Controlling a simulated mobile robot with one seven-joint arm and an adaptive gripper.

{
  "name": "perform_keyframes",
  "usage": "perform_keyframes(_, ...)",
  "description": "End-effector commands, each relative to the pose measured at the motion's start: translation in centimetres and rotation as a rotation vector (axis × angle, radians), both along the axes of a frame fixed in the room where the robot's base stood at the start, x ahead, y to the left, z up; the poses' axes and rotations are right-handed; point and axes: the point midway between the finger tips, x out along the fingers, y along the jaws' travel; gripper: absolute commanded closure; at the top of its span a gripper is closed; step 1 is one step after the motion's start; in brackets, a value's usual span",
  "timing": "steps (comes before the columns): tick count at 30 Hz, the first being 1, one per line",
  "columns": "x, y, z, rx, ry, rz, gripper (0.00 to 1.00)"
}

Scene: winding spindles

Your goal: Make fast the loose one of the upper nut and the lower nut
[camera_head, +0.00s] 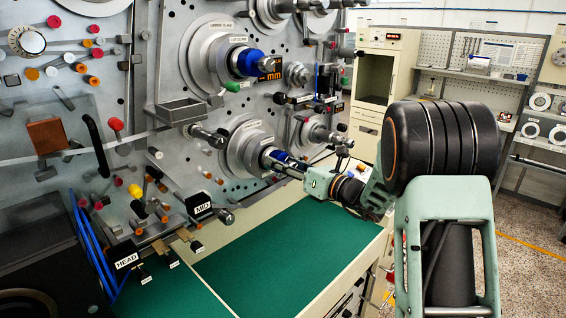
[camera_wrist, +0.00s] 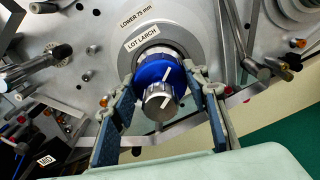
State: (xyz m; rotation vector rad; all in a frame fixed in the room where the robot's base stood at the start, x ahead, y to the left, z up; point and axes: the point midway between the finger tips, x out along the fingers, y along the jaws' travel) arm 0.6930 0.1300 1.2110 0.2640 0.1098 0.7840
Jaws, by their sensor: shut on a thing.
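The upper nut (camera_head: 249,62) is a blue ring on the upper spindle, in front of a large grey disc labelled UPPER. The lower nut (camera_wrist: 157,73) is a blue ring on the lower spindle, in front of a disc labelled LOWER 75 mm and LOT LARCH. It bears a white mark, and the silver spindle end (camera_wrist: 160,103) in front of it bears another. My gripper (camera_wrist: 160,76) is shut on the lower nut, one finger on each side. In the head view my gripper (camera_head: 283,163) reaches the lower spindle from the right and partly hides the nut.
A grey tray (camera_head: 181,111) juts from the panel left of the lower spindle. Levers and coloured knobs crowd the panel's left side. A small display (camera_head: 270,65) sits beside the upper nut. The green worktop (camera_head: 285,250) below is clear.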

Motion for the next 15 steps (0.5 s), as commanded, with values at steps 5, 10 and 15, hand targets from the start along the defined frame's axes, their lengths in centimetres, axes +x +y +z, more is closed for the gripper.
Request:
perform_keyframes(5, 0.03, -0.17, 0.20, 0.119, 0.121, -0.002, 0.82)
perform_keyframes(10, 0.04, -0.18, 0.31, 0.235, 0.236, -0.002, 0.82)
perform_keyframes(15, 0.04, -0.17, 0.37, 0.349, 0.351, -0.002, 0.82)
